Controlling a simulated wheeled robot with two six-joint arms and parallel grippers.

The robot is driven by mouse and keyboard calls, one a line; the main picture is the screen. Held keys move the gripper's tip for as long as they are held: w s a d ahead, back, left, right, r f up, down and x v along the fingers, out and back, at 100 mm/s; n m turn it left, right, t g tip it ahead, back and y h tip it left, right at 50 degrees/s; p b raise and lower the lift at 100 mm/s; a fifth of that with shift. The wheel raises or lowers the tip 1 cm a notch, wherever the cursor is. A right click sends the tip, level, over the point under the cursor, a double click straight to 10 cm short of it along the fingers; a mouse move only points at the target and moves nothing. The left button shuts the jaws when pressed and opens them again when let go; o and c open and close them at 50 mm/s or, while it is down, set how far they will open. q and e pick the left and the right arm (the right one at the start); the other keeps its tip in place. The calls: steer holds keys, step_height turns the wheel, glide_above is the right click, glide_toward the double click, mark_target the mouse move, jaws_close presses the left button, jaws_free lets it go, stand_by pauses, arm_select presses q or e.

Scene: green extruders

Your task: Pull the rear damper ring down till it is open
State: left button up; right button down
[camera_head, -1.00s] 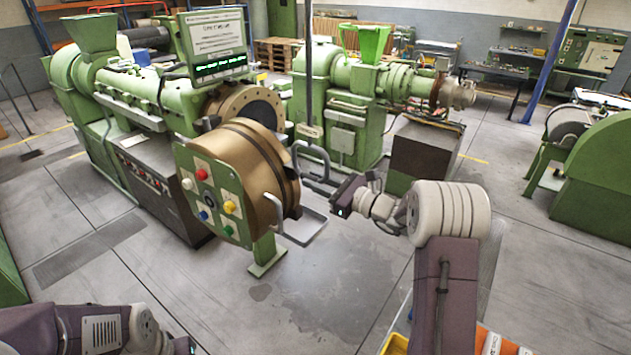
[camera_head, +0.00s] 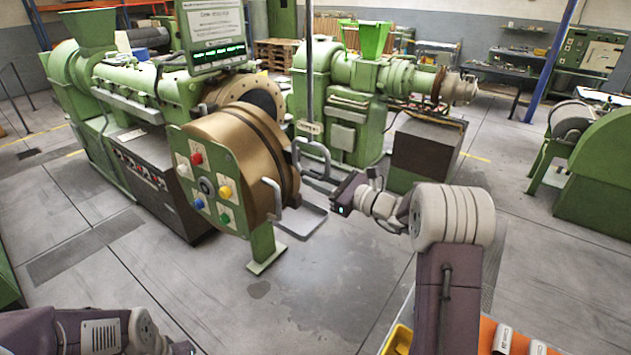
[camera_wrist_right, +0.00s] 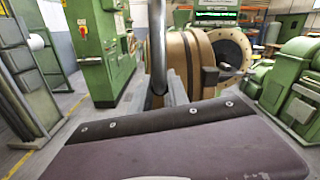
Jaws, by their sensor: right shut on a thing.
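The damper ring is a grey metal loop (camera_head: 296,155) at the lower end of a dark upright rod (camera_head: 309,65), behind and right of the bronze drum in the head view. A small pale tag (camera_head: 309,128) sits on the rod just above it. My right gripper (camera_head: 312,182) is shut on the lower part of the ring. In the right wrist view the ring's grey bar (camera_wrist_right: 157,50) rises upright from between the fingers (camera_wrist_right: 172,92), which hide part of it.
The bronze drum (camera_head: 232,150), with its button panel (camera_head: 207,187) and grey handles, stands close left of the ring. A green extruder (camera_head: 330,80) stands behind. A yellow bin (camera_head: 398,340) is at the bottom. The floor in front is clear.

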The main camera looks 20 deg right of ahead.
steer(key=c, duration=1.3)
jaws_free()
steer(key=shift+f, duration=0.4)
steer(key=shift+r, duration=0.1)
steer(key=shift+s+d, duration=0.1)
steer(key=b+v, duration=0.4)
steer(key=v, duration=0.5)
